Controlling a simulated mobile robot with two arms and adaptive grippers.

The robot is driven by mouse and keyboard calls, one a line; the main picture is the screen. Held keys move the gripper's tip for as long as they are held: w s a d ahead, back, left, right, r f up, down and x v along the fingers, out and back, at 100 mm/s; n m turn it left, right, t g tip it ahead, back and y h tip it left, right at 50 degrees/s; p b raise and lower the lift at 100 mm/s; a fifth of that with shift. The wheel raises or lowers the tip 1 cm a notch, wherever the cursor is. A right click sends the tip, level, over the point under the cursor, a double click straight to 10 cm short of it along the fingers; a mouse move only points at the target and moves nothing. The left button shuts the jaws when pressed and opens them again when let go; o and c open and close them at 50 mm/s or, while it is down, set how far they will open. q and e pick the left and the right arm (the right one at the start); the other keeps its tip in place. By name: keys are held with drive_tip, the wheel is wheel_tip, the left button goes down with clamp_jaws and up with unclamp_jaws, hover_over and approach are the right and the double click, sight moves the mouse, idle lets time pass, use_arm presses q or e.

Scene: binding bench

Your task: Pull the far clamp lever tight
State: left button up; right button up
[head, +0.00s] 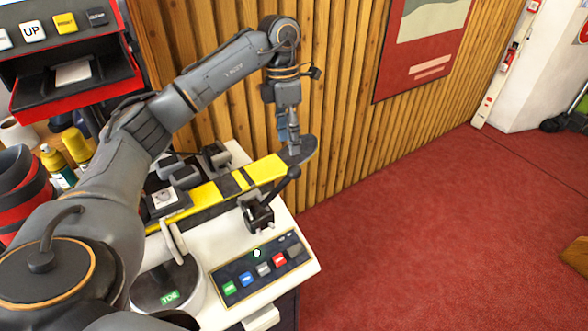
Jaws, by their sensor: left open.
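My left gripper (294,147) points down at the far right end of the bench, over a dark rounded plate (303,154) there. It is open, and I see nothing held in it. A black clamp (258,214) stands on the bench in front of the yellow and black bar. Its lever (281,187) slants up to the right and ends in a ball knob just below and in front of the gripper. The gripper looks apart from the knob. My right gripper is out of view.
The yellow and black bar (265,172) runs along the white bench (290,221). A button panel (262,268) lies at the front, beside a round dark disc (165,287). Bottles (58,166) crowd the left. A slatted wood wall (343,128) rises close behind my gripper.

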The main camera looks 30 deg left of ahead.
sight(293, 166)
use_arm(q)
drive_tip(key=f, duration=0.4)
drive_tip(key=shift+d+f+p, duration=0.1)
drive_tip(key=shift+d+p, duration=0.2)
drive_tip(key=shift+p, duration=0.1)
drive_tip(key=f, duration=0.3)
drive_tip(key=d+f+p, duration=0.1)
drive_tip(key=f, duration=0.1)
drive_tip(key=shift+s, duration=0.2)
drive_tip(key=shift+f, duration=0.45)
drive_tip(key=shift+c, duration=0.2)
drive_tip(key=c, duration=1.1)
clamp_jaws()
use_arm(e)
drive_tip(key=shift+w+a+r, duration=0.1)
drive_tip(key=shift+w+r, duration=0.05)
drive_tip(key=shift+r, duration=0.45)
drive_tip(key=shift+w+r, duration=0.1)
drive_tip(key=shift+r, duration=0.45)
